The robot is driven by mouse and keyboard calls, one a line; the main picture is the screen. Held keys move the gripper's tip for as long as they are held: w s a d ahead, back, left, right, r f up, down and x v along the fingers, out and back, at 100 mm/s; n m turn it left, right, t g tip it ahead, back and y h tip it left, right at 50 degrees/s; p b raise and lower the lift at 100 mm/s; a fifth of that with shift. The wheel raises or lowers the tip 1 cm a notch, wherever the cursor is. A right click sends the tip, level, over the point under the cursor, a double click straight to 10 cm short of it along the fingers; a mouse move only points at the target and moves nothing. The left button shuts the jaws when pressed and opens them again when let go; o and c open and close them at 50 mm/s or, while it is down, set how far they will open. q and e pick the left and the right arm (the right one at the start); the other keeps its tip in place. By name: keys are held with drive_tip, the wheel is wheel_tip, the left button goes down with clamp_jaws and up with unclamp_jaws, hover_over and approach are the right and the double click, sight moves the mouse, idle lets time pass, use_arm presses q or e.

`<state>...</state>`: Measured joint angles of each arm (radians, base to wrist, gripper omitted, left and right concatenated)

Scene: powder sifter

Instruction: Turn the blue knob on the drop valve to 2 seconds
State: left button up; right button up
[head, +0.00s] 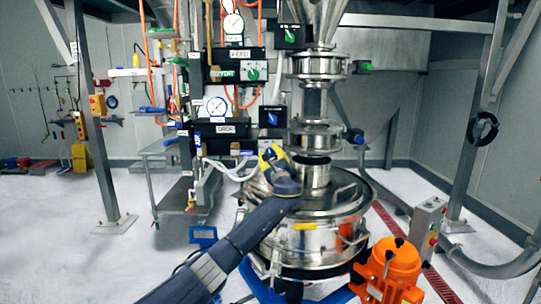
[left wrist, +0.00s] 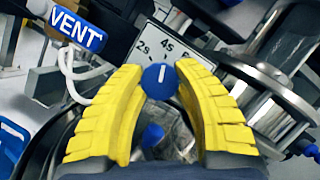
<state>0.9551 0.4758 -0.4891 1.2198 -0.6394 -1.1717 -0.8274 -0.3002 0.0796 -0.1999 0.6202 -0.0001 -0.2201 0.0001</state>
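In the left wrist view a round blue knob (left wrist: 160,80) with a short white pointer line sits between my yellow fingertips. Its pointer stands nearly upright in the picture, roughly toward the 4S mark. Behind it is a white dial plate (left wrist: 145,38) marked 2S and 4S; a third mark is partly covered by the right finger. My left gripper (left wrist: 160,72) is open around the knob, one finger on each side; I cannot tell whether either touches it. My right gripper is out of view.
A blue VENT tag (left wrist: 77,25) and white hose (left wrist: 95,85) lie left of the fingers. Metal pipework (left wrist: 270,105) is close on the right. In the head view the steel sifter vessel (head: 300,240) stands below my arm, with an orange motor (head: 390,268) at its right.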

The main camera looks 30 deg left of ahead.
use_arm(q)
clamp_jaws()
drive_tip(key=shift+n, duration=0.3)
drive_tip(key=n+g, duration=0.2)
drive_tip(key=n, duration=0.2)
drive_tip(key=shift+d, duration=0.1)
drive_tip(key=shift+r+n+g, duration=0.1)
drive_tip(key=shift+n+g, duration=0.8)
drive_tip(key=shift+n, duration=1.3)
drive_tip(key=o, duration=0.7)
unclamp_jaws()
